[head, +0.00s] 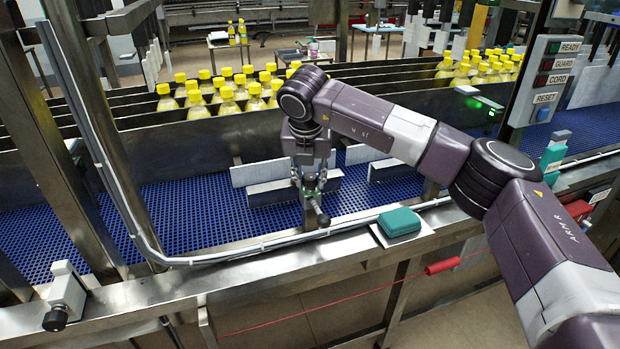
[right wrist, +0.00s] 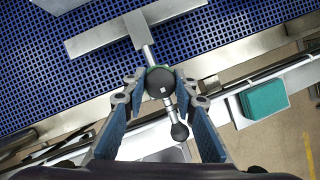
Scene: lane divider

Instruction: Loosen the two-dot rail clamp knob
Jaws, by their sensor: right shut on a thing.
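The rail clamp knob (right wrist: 160,80) is dark and round, with a small pale mark; I cannot count its dots. A short metal lever with a black ball end (right wrist: 180,131) projects from it, and the ball also shows in the head view (head: 322,220). My right gripper (head: 311,182) points down over the conveyor's near edge, with its fingers closed on both sides of the knob; it also shows in the right wrist view (right wrist: 159,78). The fingers hide part of the knob in the head view. My left gripper is not in view.
Another clamp with a black knob (head: 56,318) sits at the front left. A teal box (head: 400,221) lies on a pale plate right of my right gripper. A metal guide rail (head: 250,242) runs along the blue belt (head: 190,205). Yellow bottles (head: 228,104) stand behind.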

